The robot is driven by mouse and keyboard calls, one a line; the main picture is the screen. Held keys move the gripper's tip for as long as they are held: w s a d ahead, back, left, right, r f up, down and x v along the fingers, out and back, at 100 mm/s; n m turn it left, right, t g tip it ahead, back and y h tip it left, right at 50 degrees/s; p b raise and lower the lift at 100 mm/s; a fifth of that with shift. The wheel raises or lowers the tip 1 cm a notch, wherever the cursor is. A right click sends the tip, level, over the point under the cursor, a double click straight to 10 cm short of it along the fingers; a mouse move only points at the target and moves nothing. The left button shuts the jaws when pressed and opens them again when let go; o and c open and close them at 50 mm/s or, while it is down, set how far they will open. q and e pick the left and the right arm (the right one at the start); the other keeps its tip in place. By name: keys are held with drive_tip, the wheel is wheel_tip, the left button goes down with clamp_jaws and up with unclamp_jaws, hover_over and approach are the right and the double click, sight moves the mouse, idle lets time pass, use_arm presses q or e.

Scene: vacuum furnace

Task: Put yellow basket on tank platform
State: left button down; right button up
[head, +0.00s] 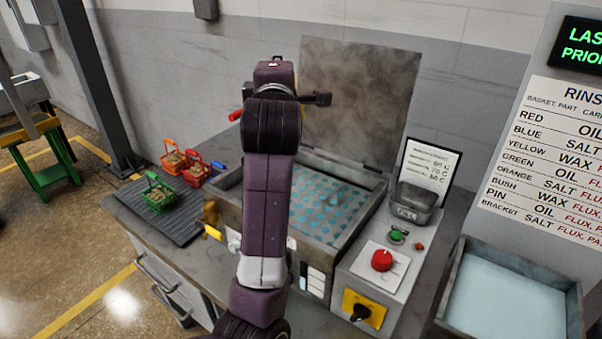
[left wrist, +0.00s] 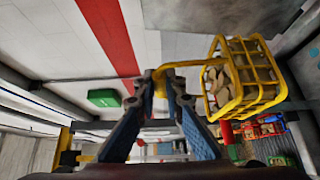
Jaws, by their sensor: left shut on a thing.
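The yellow basket (left wrist: 245,80) shows in the left wrist view, filled with tan parts and tilted in that picture. My left gripper (left wrist: 163,82) is shut on its yellow handle, and the basket hangs to the right of the fingers. My right gripper is not in view.
Orange (head: 172,160), red (head: 195,172) and green (head: 157,195) baskets stand on a dark ribbed mat (head: 165,222) left of the tank. A control panel with a red knob (head: 382,260) and a grey box (head: 415,203) stand right of it. A pale liquid basin (head: 505,305) is lower right.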

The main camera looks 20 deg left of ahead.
use_arm(q)
drive_tip(key=f, duration=0.3)
drive_tip(key=s+f+p, duration=0.1)
drive_tip(key=f, duration=0.5)
drive_tip(key=shift+s+a+f, duration=0.1)
drive_tip(key=shift+s+f, duration=0.1)
drive_tip(key=shift+f, duration=0.2)
wheel_tip(320, 180, down, 9)
drive_tip(key=p, duration=0.1)
drive_tip(key=shift+w+r, duration=0.15)
drive_tip(key=shift+w, duration=0.05)
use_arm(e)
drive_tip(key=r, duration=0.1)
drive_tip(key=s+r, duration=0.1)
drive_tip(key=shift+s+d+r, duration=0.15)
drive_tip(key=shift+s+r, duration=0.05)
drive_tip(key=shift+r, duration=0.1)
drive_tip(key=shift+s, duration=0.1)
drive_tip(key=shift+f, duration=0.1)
use_arm(q)
drive_tip(key=c, duration=2)
unclamp_jaws()
drive_tip(key=shift+f, duration=0.2)
drive_tip(key=shift+c, duration=0.2)
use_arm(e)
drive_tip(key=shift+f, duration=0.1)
